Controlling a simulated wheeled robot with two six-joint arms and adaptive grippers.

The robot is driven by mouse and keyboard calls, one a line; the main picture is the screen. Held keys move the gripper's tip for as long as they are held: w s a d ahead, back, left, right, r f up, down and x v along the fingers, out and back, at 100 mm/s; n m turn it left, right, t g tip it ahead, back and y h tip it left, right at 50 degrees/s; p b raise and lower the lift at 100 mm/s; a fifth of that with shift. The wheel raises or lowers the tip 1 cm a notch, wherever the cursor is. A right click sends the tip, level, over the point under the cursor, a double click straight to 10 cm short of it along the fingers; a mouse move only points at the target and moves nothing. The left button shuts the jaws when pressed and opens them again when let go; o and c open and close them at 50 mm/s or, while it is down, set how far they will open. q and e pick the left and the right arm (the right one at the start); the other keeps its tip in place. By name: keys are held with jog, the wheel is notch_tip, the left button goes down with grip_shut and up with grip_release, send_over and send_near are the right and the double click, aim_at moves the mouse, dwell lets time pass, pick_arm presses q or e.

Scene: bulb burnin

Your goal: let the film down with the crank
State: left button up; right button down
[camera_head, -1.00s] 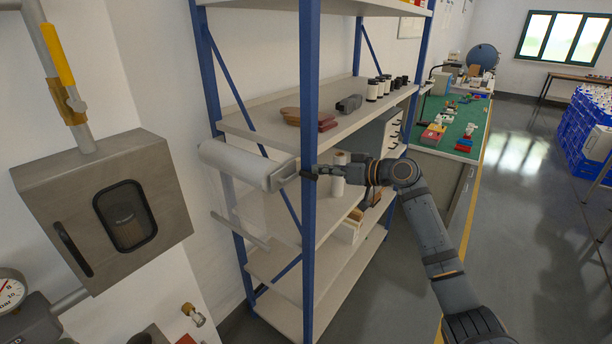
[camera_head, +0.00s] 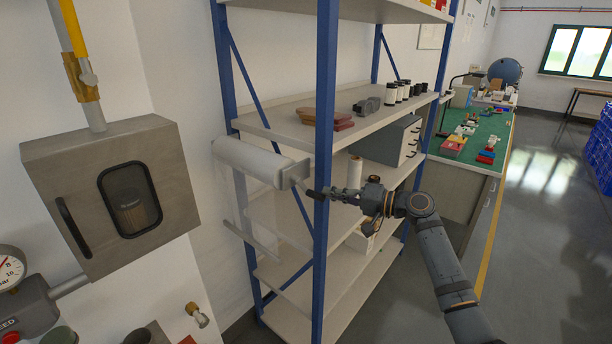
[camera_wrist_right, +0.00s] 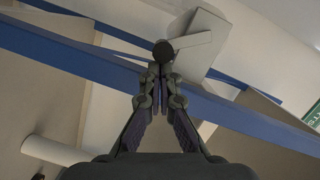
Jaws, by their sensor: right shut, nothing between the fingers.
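A white film roll (camera_head: 258,161) is mounted across the near end of the shelf rack. A clear sheet hangs below it to a pale bar (camera_head: 250,240). The crank (camera_head: 299,178) is at the roll's right end, by the blue post. My right gripper (camera_head: 316,193) is at the post, just below and right of the crank, its fingertips small and partly unclear here. In the right wrist view its fingers (camera_wrist_right: 155,74) are together and empty. A dark round knob (camera_wrist_right: 163,51) is right at their tips, before a pale angular part (camera_wrist_right: 197,42); contact is unclear. My left gripper is not in view.
The blue rack post (camera_head: 325,130) stands close to my right gripper. A white upright roll (camera_head: 354,172) and a grey drawer unit (camera_head: 390,142) are on the shelf behind. A metal cabinet (camera_head: 115,190) is on the left wall.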

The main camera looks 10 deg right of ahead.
jog(key=shift+s+a+f+m+t+y, duration=0.15)
jog(key=shift+s+a+f+m+y, duration=0.25)
jog(key=shift+m, duration=0.65)
jog(key=shift+s+a+f+m+t+y, duration=0.1)
jog(key=shift+s+a+f+m, duration=0.35)
jog(key=shift+m, duration=0.55)
jog(key=shift+s+a+f+m+t+y, duration=0.2)
jog(key=shift+a+f+m, duration=0.4)
jog(key=shift+m, duration=0.45)
jog(key=shift+s, duration=0.1)
jog(key=shift+b, duration=0.3)
